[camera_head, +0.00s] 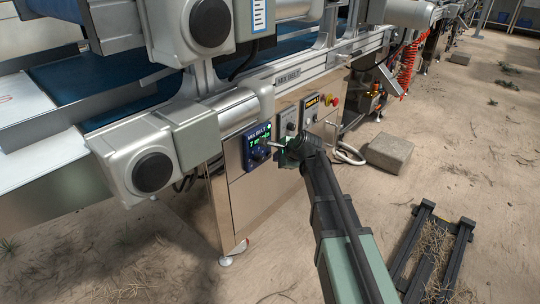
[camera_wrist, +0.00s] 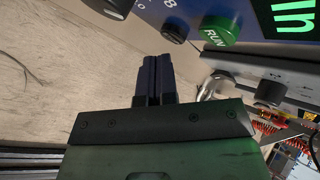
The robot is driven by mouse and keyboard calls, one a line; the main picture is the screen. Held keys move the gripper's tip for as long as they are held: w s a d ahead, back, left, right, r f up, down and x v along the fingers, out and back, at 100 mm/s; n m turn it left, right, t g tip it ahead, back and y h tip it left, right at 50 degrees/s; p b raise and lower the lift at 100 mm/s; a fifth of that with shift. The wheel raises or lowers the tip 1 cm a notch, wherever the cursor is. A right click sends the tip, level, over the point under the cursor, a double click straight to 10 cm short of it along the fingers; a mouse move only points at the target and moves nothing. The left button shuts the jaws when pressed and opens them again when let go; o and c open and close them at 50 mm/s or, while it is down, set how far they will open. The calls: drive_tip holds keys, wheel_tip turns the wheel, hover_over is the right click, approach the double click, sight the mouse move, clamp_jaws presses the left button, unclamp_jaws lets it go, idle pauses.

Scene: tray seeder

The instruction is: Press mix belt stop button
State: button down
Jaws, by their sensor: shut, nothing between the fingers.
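The blue mix belt control panel (camera_head: 250,157) is on the front of the steel cabinet, with a lit display showing green characters. In the wrist view, its green RUN button (camera_wrist: 220,30) and a dark round button (camera_wrist: 174,33) beside it are at the top. No stop label is readable on the dark button. My gripper (camera_wrist: 155,60) is shut and empty. Its fingertips are close to the panel, just below the dark button in the picture; I cannot tell whether they touch anything.
Other control boxes and a red mushroom button (camera_head: 334,101) are to the right on the cabinet. Grey motor housings (camera_head: 148,165) jut out to the left. A concrete block (camera_head: 389,151) and a dark frame with straw (camera_head: 455,262) are on the floor at the right.

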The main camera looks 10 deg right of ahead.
idle(0.4)
drive_tip(key=shift+w+a, duration=0.25)
drive_tip(key=shift+w, duration=0.1)
idle(0.4)
drive_tip(key=shift+s+d, duration=0.25)
drive_tip(key=shift+s, duration=0.1)
drive_tip(key=s+d, duration=0.4)
drive_tip(key=shift+s, duration=0.3)
idle(0.6)
